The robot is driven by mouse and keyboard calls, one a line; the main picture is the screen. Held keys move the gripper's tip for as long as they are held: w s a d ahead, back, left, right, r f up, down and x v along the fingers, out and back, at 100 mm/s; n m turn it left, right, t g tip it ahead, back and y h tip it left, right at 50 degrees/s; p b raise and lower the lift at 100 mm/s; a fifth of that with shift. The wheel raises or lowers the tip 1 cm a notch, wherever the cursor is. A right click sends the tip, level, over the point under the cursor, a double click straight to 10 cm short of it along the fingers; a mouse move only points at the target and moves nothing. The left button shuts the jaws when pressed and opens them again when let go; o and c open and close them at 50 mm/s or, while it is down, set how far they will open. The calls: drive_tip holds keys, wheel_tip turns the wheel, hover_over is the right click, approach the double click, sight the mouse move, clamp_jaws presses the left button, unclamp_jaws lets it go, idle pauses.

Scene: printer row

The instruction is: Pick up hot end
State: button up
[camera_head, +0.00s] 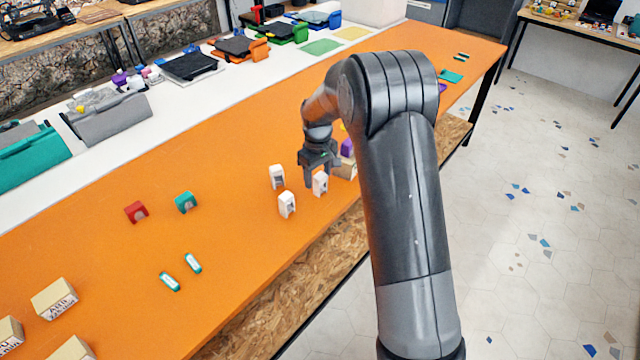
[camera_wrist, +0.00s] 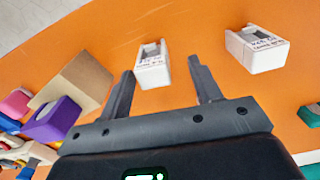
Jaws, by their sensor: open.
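Three small white blocks with openings stand on the orange bench; I take them to be the hot ends, though their lettering is too blurred to read. One hot end (camera_head: 320,184) is right by my gripper (camera_head: 319,176). The other two, a rear one (camera_head: 277,177) and a front one (camera_head: 287,205), stand to its left. In the wrist view, my gripper (camera_wrist: 161,70) is open and empty. The nearest hot end (camera_wrist: 152,69) shows between the fingertips, with gaps on both sides.
A cardboard-coloured box (camera_wrist: 80,82) is close to the left finger, with a purple piece (camera_wrist: 52,120) beside it. A red block (camera_head: 136,211), a teal block (camera_head: 186,202) and labelled boxes (camera_head: 54,298) are farther left on the orange bench (camera_head: 100,255).

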sight(320, 185)
drive_tip(key=f, duration=0.5)
drive_tip(key=shift+w+d, duration=0.25)
drive_tip(key=shift+d, duration=0.05)
drive_tip(key=shift+c, duration=0.4)
drive_tip(key=c, duration=1)
